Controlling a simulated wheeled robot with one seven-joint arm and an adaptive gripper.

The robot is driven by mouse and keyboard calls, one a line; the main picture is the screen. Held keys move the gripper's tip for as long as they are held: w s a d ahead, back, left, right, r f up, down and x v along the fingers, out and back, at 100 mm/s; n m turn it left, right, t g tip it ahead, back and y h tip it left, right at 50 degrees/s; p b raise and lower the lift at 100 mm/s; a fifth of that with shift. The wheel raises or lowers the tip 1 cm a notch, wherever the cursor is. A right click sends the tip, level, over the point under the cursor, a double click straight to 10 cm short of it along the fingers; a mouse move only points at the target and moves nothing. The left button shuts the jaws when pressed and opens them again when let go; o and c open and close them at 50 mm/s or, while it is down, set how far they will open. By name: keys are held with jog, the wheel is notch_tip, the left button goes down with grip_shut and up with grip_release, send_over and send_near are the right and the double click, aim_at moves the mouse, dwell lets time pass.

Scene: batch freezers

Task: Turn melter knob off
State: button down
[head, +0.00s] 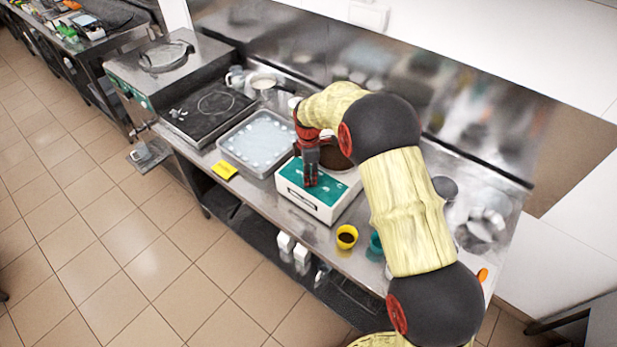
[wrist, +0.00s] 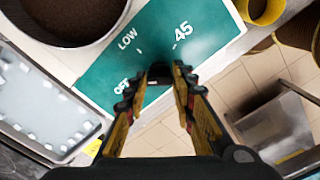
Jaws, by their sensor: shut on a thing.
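The melter (head: 310,203) is a white box with a green front panel on the steel counter. Its panel (wrist: 110,75) carries the words OFF and LOW and the number 45 in the wrist view. A dark knob (wrist: 158,71) sits on this panel, partly hidden between my fingertips. My gripper (wrist: 158,82) is shut on the knob. In the head view my gripper (head: 310,182) reaches down onto the panel from above. The knob itself is hidden there, and I cannot tell its exact setting. A round pot with dark brown content (wrist: 70,15) sits in the melter behind the panel.
A tray with white pieces (head: 236,163) stands left of the melter. A yellow cup (head: 346,238) stands to its right near the counter edge. A yellow sponge-like block (head: 223,170) lies at the front edge. The tiled floor (head: 130,250) is clear.

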jog(key=shift+n, duration=1.9)
jog(key=shift+b, duration=0.3)
jog(key=c, duration=1.6)
grip_release()
jog(key=shift+o, duration=0.6)
notch_tip(320, 180, up, 12)
